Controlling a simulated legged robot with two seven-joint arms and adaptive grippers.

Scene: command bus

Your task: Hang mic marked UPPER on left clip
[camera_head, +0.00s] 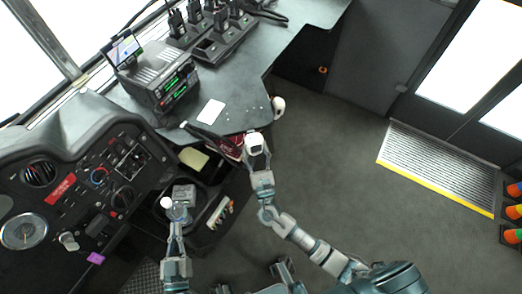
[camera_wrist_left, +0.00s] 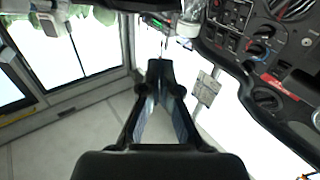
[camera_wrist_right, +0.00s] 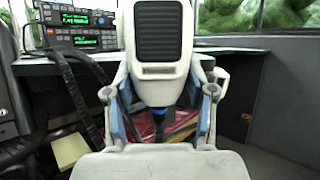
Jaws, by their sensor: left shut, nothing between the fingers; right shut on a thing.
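A pale mic with a black ribbed panel (camera_wrist_right: 160,35) is upright between the fingers of my right gripper (camera_wrist_right: 160,95) in the right wrist view. The same mic shows as a small white shape in the head view (camera_head: 255,140), beside the desk's front edge. My right gripper (camera_head: 257,150) is shut on it. I cannot read any UPPER marking. My left gripper (camera_head: 174,207) is shut and empty over the console tray; its closed fingers show in the left wrist view (camera_wrist_left: 160,72). I cannot make out the left clip.
Stacked radios with green displays (camera_head: 172,85) stand on the desk (camera_head: 235,85). Another white object (camera_head: 278,104) is at the desk's right edge. A charger rack (camera_head: 215,40) stands at the back. The dashboard (camera_head: 75,185) is at left. Open floor (camera_head: 330,150) lies right.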

